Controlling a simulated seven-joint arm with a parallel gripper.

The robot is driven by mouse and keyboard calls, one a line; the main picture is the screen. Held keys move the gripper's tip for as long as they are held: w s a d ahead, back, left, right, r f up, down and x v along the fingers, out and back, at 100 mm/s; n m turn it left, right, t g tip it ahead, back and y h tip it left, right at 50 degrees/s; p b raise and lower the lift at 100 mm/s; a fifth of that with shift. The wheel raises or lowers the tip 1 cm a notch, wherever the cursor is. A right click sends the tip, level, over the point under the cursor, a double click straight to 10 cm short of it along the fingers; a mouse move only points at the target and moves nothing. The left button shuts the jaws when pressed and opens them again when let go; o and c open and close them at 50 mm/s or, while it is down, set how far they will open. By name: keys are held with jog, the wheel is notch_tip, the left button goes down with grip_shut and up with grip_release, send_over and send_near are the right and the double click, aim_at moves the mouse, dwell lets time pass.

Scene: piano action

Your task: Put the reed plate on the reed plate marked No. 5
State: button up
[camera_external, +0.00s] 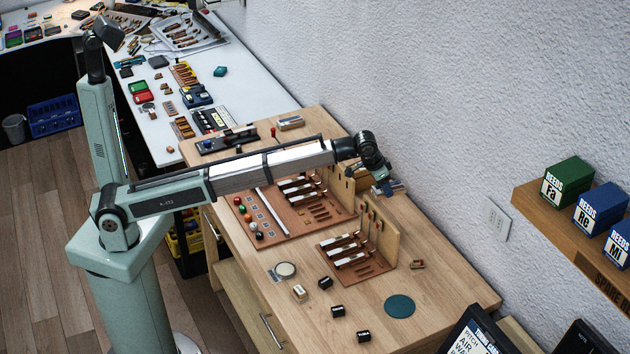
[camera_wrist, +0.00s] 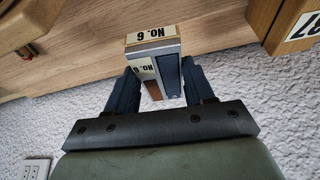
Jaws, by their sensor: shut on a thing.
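In the wrist view my gripper (camera_wrist: 160,76) is shut on a small grey and dark-blue piece, seemingly a reed plate (camera_wrist: 168,72). A cream "No. 6" label (camera_wrist: 143,68) shows between the fingers. A second "No. 6" label (camera_wrist: 151,35) sits just beyond, on a block or plate edge; I cannot tell whether both belong to one piece. In the external view my gripper (camera_external: 383,183) is beyond the wooden upright at the back edge of the bench, beside a small pile of blue and pale pieces (camera_external: 394,188). No "No. 5" mark is readable in either view.
Two brown boards with slatted parts (camera_external: 312,196) (camera_external: 348,258) lie on the wooden bench (camera_external: 440,290), each with an upright panel. Small black blocks (camera_external: 337,311), a round dish (camera_external: 286,270) and a teal disc (camera_external: 399,306) lie in front.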

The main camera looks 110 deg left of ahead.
notch_tip(320, 180, up, 7)
jog(key=shift+r, duration=0.15)
jog(key=shift+s+a+r, duration=0.15)
jog(key=shift+s+a, duration=0.2)
jog(key=shift+a, duration=0.25)
jog(key=s+a+n, duration=0.2)
jog(key=s+a, duration=0.7)
jog(key=a, duration=0.4)
jog(key=n+g+y, duration=0.1)
jog(key=n+g, duration=0.1)
jog(key=n, duration=0.2)
send_over(290, 121)
jog(key=d, duration=0.1)
notch_tip(290, 121, down, 4)
jog(key=shift+s+d+f, duration=0.1)
jog(key=shift+s+f, duration=0.1)
jog(key=shift+f, duration=2.6)
jog(key=shift+s+f, duration=0.15)
jog(key=shift+f, duration=2.6)
jog(key=shift+f, duration=0.1)
jog(key=o, duration=1.1)
